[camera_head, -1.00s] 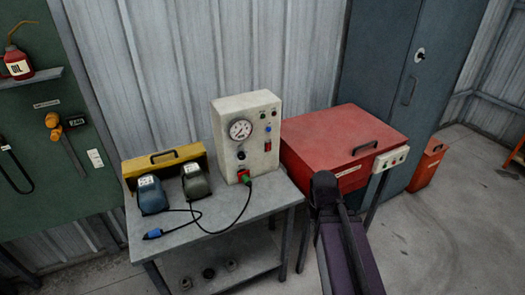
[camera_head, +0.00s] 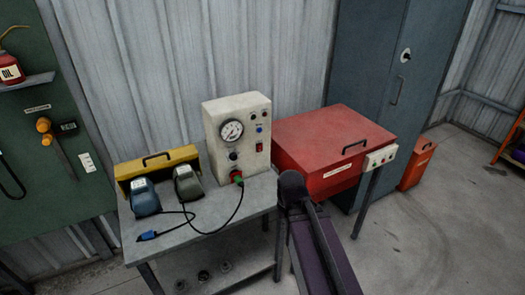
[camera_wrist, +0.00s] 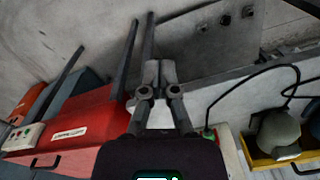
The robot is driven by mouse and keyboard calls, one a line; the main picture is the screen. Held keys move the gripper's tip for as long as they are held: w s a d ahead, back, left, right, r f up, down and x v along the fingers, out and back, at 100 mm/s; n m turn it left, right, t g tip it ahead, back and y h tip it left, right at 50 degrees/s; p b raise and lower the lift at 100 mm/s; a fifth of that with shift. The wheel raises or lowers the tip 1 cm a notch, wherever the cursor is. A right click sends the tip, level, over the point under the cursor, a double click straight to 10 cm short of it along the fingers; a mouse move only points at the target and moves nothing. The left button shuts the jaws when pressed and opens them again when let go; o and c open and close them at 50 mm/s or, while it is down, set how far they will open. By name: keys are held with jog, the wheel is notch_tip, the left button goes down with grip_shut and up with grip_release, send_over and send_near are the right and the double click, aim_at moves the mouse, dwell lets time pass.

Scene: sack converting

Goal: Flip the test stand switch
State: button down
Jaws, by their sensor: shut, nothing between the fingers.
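The test stand (camera_head: 222,113) is a cream box with a round gauge (camera_head: 231,132), standing upright at the back of a grey bench. Its front carries small knobs and lights, a red switch-like part (camera_head: 259,147) on the right and a red-green connector (camera_head: 237,176) low down. Which part is the switch is not clear. In the wrist view my gripper (camera_wrist: 159,72) is shut and empty, in front of the bench and red box. It hides most of the stand there; the green connector (camera_wrist: 209,134) shows beside it. In the head view only my dark arm shows.
A red box (camera_head: 330,132) with a handle and button panel (camera_head: 380,157) stands right of the bench (camera_head: 225,226). A black cable loops in front. Open floor lies right.

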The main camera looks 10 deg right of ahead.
jog(key=w+a+f+m+t+y+b, duration=0.1)
jog(key=w+a+t+y+b, duration=0.35)
jog(key=w, duration=0.25)
jog(key=w+a+f+m+t+y+b, duration=0.1)
jog(key=w+a+m+t+y+b, duration=0.2)
jog(key=w+b, duration=0.35)
jog(key=w+d+r+m+t+h+b, duration=0.1)
jog(key=w+d+r+m+t+b, duration=0.2)
jog(key=w+d+m+t+b, duration=0.5)
jog(key=w+d+m+t, duration=0.2)
jog(key=shift+d+r+t, duration=0.25)
jog(key=shift+t, duration=0.1)
jog(key=shift+w, duration=0.1)
